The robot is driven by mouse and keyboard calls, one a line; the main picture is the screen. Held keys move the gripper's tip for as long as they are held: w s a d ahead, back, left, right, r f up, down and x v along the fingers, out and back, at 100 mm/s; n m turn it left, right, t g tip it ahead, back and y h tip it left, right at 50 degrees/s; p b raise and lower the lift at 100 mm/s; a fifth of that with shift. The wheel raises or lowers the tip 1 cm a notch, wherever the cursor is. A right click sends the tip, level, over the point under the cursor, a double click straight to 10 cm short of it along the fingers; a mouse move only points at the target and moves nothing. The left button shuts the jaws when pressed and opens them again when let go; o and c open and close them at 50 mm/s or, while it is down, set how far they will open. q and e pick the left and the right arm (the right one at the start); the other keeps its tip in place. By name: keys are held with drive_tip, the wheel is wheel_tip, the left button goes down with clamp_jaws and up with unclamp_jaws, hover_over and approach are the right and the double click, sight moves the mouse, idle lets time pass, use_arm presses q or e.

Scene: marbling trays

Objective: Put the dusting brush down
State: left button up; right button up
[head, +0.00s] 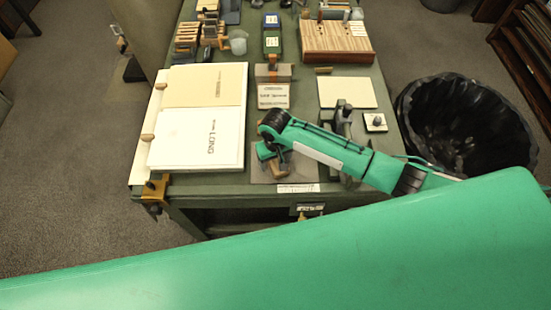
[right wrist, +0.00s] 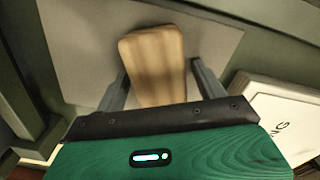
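The dusting brush shows in the right wrist view as a rounded block of pale striped wood (right wrist: 155,62). In the head view a small brown part of it (head: 279,171) shows under my right gripper (head: 268,156), low over a grey sheet at the table's near edge. The bristles are hidden, and I cannot tell whether the brush touches the sheet (right wrist: 78,50). My left gripper is out of view.
A white board with papers (head: 200,140) lies left of the brush. A dark upright tool (head: 343,118) stands close on the right. Small cards (head: 273,96) and a wooden block (head: 337,42) lie farther back. A black-lined bin (head: 465,120) stands right of the table.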

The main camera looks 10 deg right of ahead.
wheel_tip(320, 180, up, 12)
drive_tip(key=b, duration=0.1)
drive_tip(key=shift+r, duration=0.15)
idle(0.3)
idle(0.5)
